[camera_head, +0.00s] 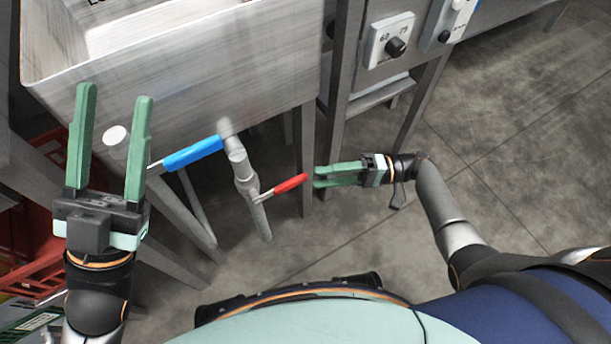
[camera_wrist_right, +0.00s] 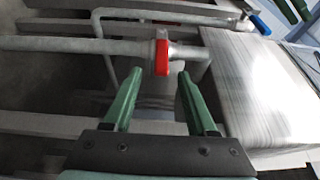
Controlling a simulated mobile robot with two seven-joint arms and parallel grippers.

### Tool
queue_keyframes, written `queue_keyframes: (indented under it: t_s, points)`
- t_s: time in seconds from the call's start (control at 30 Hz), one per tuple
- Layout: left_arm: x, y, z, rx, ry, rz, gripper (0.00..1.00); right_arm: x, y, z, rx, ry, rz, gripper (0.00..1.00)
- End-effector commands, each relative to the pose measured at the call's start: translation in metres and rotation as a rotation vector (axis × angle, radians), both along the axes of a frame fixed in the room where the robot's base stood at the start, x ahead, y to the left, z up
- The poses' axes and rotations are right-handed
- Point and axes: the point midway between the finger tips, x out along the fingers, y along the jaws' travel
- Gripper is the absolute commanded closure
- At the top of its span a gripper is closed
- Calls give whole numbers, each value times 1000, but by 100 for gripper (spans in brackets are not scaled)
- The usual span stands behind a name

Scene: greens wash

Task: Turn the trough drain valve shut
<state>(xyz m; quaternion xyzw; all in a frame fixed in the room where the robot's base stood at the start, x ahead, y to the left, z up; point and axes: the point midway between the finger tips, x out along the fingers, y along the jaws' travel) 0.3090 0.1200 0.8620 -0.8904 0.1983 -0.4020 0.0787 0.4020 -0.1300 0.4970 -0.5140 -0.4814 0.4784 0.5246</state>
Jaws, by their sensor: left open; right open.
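The steel trough (camera_head: 190,85) stands at the upper left. A grey pipe (camera_head: 243,175) runs down below its front, with a red-handled lever valve (camera_head: 290,184) sticking out to the right, across the pipe. My right gripper (camera_head: 315,176) is open and empty, its fingertips just right of the red handle's end. In the right wrist view the red handle (camera_wrist_right: 162,57) shows end-on, just past the open fingertips (camera_wrist_right: 160,74) and lined up between them. A blue-handled lever (camera_head: 193,153) sits higher and to the left. My left gripper (camera_head: 115,94) is open and empty before the trough.
A steel leg (camera_head: 304,150) stands right behind the red handle's end. A control panel with a black knob (camera_head: 396,47) is at the upper right. Red crates (camera_head: 40,235) stand at the lower left. The concrete floor (camera_head: 510,150) on the right is clear.

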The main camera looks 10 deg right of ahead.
Motion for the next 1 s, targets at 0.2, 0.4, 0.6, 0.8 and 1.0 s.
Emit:
queue_keyframes:
  t_s: [0.2,0.4,0.6,0.8,1.0]
  points:
    - [0,0,-1,0,0,1,50,-3,-43,-1,-1,0,0,43]
    - [0,0,-2,0,-1,2,50,-5,-60,-1,1,0,0,43]
    - [0,0,-2,0,-1,3,50,-5,-62,-1,1,-1,1,43]
    - [0,0,-2,0,0,3,50,-5,-62,-1,1,-1,1,43]
    - [0,0,-2,-1,1,3,50,-5,-62,-1,1,0,1,43]
